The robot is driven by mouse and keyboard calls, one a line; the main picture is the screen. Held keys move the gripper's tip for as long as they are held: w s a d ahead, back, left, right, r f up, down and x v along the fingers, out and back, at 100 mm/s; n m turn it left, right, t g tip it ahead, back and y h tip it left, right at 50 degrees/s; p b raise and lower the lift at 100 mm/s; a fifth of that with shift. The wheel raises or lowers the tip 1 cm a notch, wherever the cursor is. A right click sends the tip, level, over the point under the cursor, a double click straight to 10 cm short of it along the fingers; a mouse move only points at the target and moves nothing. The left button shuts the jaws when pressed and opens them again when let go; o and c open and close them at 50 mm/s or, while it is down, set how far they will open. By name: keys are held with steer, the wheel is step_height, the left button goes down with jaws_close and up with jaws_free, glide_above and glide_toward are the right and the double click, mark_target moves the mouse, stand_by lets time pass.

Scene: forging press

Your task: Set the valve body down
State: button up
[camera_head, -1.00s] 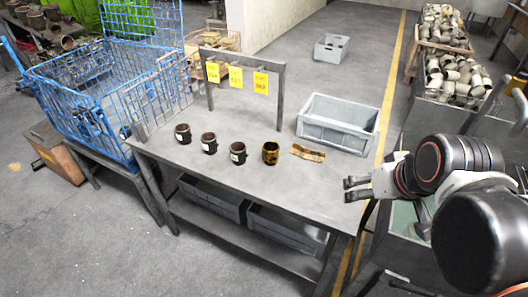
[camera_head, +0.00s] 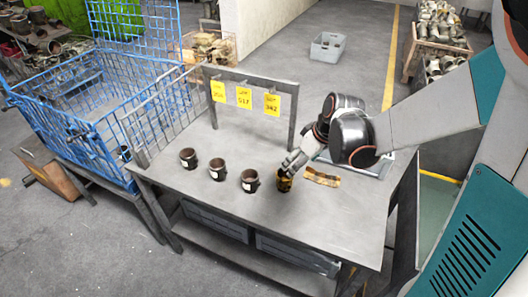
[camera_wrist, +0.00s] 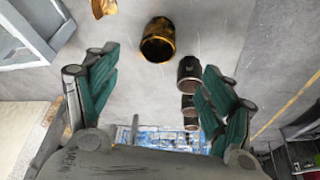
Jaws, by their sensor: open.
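A brass-coloured hollow cylinder, which looks like the valve body (camera_head: 284,183), stands upright on the grey steel table (camera_head: 318,218). My gripper (camera_head: 290,166) is right at its upper end in the head view and partly covers it. In the wrist view the brass cylinder (camera_wrist: 158,46) shows beyond the fingertips, with its dark opening toward me. My gripper (camera_wrist: 158,76) is open there, its green-padded fingers wide apart with nothing between them. Dark cylinders with white labels (camera_head: 249,181) stand in a row to its left.
A curved brass-coloured piece (camera_head: 322,177) lies just right of the cylinder. A grey crate (camera_wrist: 28,32) is mostly hidden by my arm in the head view. A rack with yellow tags (camera_head: 245,98) stands at the table's back. A blue mesh cage (camera_head: 75,120) is at left.

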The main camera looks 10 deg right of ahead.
steer(key=b, duration=0.3)
glide_toward(285, 177)
steer(key=shift+s+a+f, duration=0.25)
steer(key=shift+a+f, duration=0.2)
steer(key=shift+a, duration=0.05)
steer(key=shift+s+a+f, duration=0.2)
steer(key=shift+a+f, duration=0.3)
steer(key=b+x, duration=0.3)
steer(key=x, duration=0.2)
steer(key=shift+d, duration=0.1)
steer(key=shift+r, duration=0.1)
steer(key=c, duration=1.6)
